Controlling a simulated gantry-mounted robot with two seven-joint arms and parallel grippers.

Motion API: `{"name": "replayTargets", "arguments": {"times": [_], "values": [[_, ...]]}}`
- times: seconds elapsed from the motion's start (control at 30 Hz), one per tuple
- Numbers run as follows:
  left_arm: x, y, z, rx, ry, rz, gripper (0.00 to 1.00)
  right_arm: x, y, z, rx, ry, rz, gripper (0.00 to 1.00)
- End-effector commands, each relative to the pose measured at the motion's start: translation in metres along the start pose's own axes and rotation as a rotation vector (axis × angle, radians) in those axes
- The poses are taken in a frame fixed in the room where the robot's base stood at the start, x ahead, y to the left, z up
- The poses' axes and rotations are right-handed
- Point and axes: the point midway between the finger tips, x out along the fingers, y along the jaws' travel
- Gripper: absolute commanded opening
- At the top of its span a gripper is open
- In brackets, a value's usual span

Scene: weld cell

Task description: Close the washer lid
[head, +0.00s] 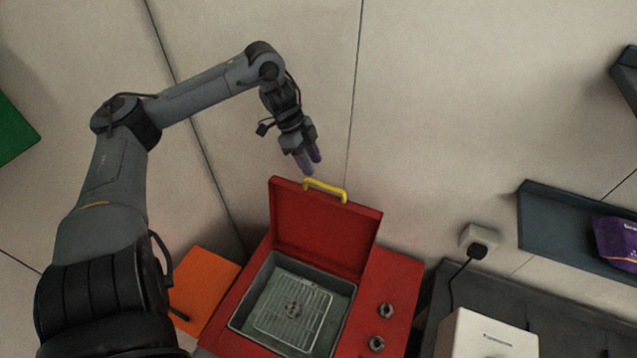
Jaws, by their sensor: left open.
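The red washer lid (322,226) stands open and upright at the back of the washer, with a yellow handle (325,190) on its top edge. The red washer body (384,290) has a grey basin (260,283) with a wire rack (290,307) inside. My left gripper (308,170) is open and empty, pointing down just above and slightly left of the yellow handle. I see a small gap between the fingertips and the handle; exact depth is hard to tell. My right gripper is out of view.
Two knobs (384,311) sit on the washer's right side. An orange panel (205,290) lies left of it. At right are a socket with a plug (477,244), a white box (485,337), a dark counter (560,318) and a shelf (545,228) with a purple packet (617,243).

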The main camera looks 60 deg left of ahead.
Motion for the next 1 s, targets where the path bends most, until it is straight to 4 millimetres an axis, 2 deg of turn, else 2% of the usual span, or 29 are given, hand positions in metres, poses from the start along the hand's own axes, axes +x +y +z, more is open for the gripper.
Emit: {"name": "replayTargets", "arguments": {"times": [0.17,0.37,0.53,0.73,1.0], "values": [[0.012,-0.001,0.0,0.001,0.001,-0.003,0.42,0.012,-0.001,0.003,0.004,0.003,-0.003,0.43],[0.04,0.001,0.002,0.001,-0.007,0.002,0.42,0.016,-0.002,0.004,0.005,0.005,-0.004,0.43],[0.052,0.0,0.002,-0.001,-0.006,0.001,0.42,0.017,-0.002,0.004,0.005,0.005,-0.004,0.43],[0.062,0.0,0.001,-0.001,-0.003,0.001,0.42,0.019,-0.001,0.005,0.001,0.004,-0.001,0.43],[0.064,0.0,0.0,0.0,-0.001,0.001,0.42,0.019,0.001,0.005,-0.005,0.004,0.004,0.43]]}}
